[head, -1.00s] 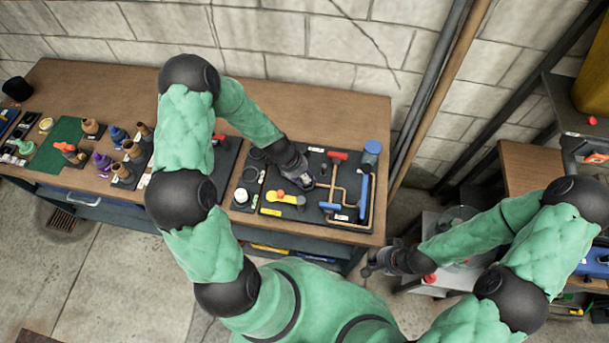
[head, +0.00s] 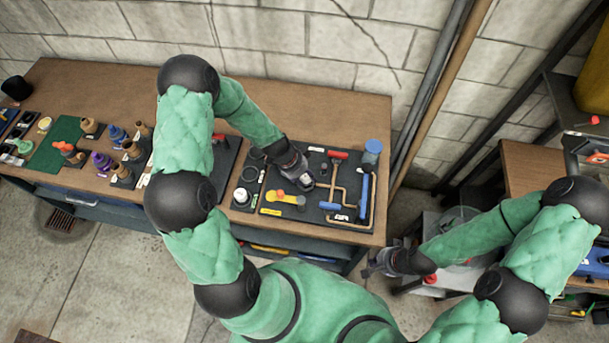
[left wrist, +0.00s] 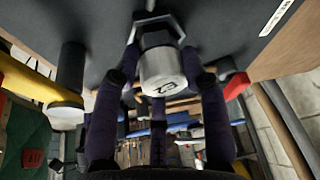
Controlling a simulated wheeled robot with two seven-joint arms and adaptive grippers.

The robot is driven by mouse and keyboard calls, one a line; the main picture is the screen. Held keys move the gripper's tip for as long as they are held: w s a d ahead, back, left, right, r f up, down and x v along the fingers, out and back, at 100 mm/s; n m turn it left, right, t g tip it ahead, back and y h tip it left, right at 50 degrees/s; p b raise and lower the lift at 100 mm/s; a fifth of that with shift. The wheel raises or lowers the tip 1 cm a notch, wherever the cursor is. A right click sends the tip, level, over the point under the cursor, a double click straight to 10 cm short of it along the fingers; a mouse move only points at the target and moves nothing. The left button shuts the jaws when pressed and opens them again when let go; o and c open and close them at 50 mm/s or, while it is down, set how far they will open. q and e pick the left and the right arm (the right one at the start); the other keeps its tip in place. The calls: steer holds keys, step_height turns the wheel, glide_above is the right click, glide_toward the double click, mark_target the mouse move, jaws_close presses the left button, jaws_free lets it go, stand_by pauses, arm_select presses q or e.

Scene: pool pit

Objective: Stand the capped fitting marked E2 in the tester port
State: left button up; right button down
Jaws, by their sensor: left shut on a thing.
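The capped fitting marked E2 (left wrist: 163,72) is in the left wrist view, with a pale round cap toward the camera and a dark hex body beyond it. My left gripper (head: 303,181) has its dark fingers on both sides of the fitting. In the head view it is over the dark tester board (head: 318,215), left of the copper pipe. The hex end is close to the dark board surface in the wrist view; I cannot tell whether it is seated. The port is hidden. My right gripper (head: 376,266) is off the bench's right end; its fingers are too small to read.
Beside the left gripper are a yellow valve piece (head: 284,197), a red handle (head: 338,154) and a blue bar (head: 364,192). A blue-topped cylinder (head: 373,148) stands at the board's back right. Several fittings stand on the left of the bench. The back of the bench (head: 330,115) is clear.

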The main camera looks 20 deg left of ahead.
arm_select(q)
steer(key=shift+f+b, duration=0.75)
steer(key=shift+b, duration=0.05)
steer(key=shift+r, duration=0.1)
stand_by(0.5)
steer(key=o, duration=1.6)
steer(key=shift+o, duration=0.2)
steer(key=shift+r, duration=0.1)
steer(key=shift+r+p, duration=2.45)
steer(key=shift+r, duration=1.5)
steer(key=shift+s+f, duration=0.1)
